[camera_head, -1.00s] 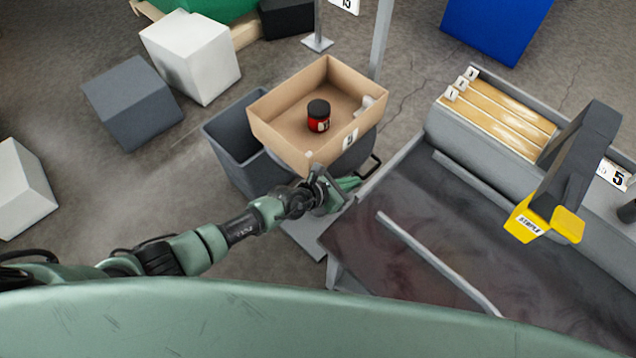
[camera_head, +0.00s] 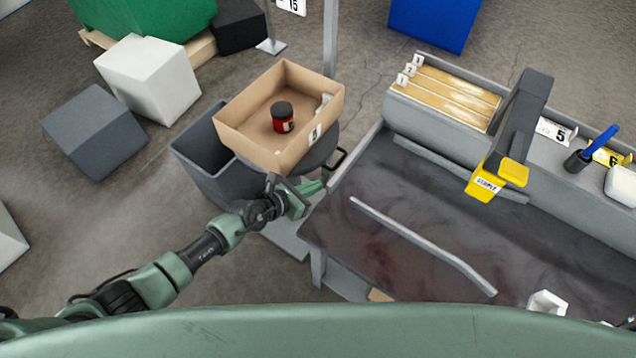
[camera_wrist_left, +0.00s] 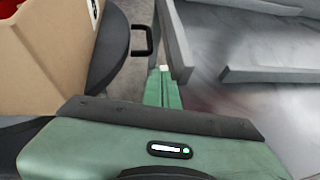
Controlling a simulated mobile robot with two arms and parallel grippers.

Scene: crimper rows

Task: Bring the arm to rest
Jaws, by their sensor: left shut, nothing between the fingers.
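My left arm comes in from the lower left in the head view. Its gripper (camera_head: 314,188) is shut and empty, between the cardboard box (camera_head: 262,151) and the left edge of the grey worktable (camera_head: 345,225). In the left wrist view the closed green fingers (camera_wrist_left: 162,88) point away from the camera, with the cardboard box (camera_wrist_left: 45,60) at the left and the table edge (camera_wrist_left: 176,45) at the right. A black-lidded red jar (camera_head: 283,118) stands inside the box, apart from the gripper. My right gripper is in neither view.
The box rests on a round dark stand (camera_head: 322,150) beside a grey bin (camera_head: 205,165). A bent metal bar (camera_head: 425,245) lies on the table. A tray of wooden strips (camera_head: 450,95) and a yellow-ended dark tool (camera_head: 520,125) are behind. White and grey blocks (camera_head: 150,78) sit on the floor.

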